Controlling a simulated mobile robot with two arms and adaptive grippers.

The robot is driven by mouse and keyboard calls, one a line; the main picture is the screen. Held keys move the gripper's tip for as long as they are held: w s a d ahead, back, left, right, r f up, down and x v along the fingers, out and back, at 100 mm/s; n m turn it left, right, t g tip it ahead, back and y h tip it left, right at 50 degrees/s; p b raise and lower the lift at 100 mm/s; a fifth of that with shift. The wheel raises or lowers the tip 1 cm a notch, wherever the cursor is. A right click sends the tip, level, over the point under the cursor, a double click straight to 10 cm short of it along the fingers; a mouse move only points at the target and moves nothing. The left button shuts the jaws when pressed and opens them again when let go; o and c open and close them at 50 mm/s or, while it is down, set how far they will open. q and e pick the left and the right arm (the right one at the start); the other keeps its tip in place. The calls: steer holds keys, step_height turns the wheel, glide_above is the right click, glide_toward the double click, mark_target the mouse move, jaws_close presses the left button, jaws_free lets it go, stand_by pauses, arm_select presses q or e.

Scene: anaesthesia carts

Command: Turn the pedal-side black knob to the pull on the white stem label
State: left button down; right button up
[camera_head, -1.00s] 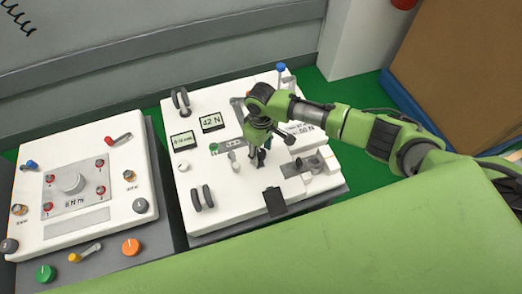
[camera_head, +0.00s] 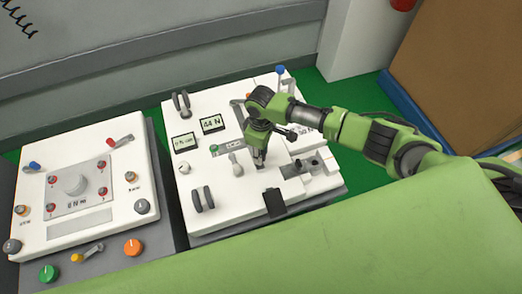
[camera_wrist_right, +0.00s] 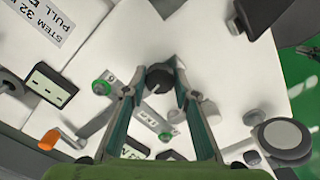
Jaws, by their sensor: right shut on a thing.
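My right gripper (camera_head: 260,164) points down at the white panel (camera_head: 227,220) of the right-hand unit. In the right wrist view its two fingers (camera_wrist_right: 158,82) are closed around the sides of a round black knob (camera_wrist_right: 158,77) with a light mark. In the head view the gripper hides most of this knob. The white stem label (camera_wrist_right: 46,28) reads "STEM 32 N" and "PULL", cut off at the edge. In the head view the arm partly covers it. A small display (camera_head: 212,123) appears to read 44 N. My left gripper is not in view.
A black pedal (camera_head: 275,203) sits at the panel's front edge. Grey blocks (camera_head: 316,164) stand right of the gripper, and a blue-topped lever (camera_head: 280,70) stands behind. Black paired discs (camera_head: 202,199) stand front left. A second unit (camera_head: 90,229) is on the left.

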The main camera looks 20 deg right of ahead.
steer(key=n+p, duration=0.1)
steer(key=n, duration=0.3)
steer(key=shift+n, duration=0.3)
steer(key=n+p, duration=0.1)
steer(key=n, duration=0.3)
steer(key=shift+w+n, duration=0.1)
steer(key=shift+n, duration=0.2)
steer(key=o, duration=1.1)
